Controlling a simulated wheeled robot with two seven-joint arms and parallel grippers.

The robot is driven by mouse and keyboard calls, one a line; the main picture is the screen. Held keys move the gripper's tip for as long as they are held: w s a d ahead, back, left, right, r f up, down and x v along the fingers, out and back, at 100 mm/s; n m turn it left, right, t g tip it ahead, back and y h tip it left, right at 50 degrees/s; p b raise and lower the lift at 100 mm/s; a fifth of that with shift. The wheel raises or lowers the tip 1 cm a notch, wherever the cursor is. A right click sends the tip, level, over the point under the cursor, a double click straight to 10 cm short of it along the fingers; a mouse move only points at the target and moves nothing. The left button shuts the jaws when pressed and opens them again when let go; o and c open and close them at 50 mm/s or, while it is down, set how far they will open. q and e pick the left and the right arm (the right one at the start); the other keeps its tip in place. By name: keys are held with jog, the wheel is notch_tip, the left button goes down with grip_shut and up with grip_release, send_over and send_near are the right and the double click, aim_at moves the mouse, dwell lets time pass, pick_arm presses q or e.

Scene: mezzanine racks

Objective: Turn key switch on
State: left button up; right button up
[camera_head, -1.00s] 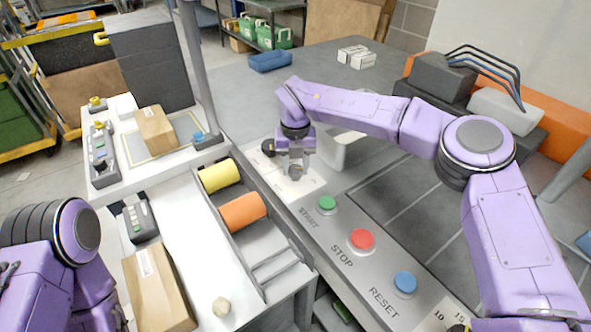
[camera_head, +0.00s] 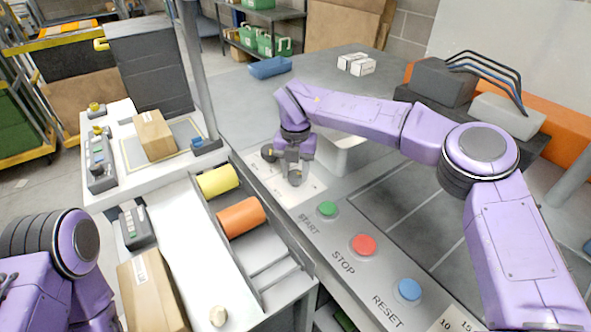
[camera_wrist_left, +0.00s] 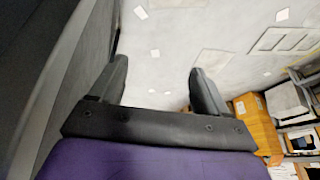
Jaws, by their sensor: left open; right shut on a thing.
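My right gripper (camera_head: 293,176) is low over a pale label plate (camera_head: 312,188) on the grey control console, beyond the START button. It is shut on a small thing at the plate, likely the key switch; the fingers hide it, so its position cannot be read. A dark round knob (camera_head: 268,152) shows just left of the gripper. In the head view only part of my left arm shows, at the lower left.
The green START (camera_head: 327,209), red STOP (camera_head: 363,245) and blue RESET (camera_head: 409,290) buttons line the console's near side. An orange roller (camera_head: 241,217) and a yellow roller (camera_head: 218,181) lie left of it. A cardboard box (camera_head: 155,290) is near my left arm.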

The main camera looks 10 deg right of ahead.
aim_at(296, 173)
jog(key=o, duration=1.1)
jog(key=shift+r, duration=0.1)
jog(key=shift+c, duration=0.2)
notch_tip(296, 173, up, 11)
jog(key=shift+f+b, duration=0.2)
jog(key=shift+b, duration=0.15)
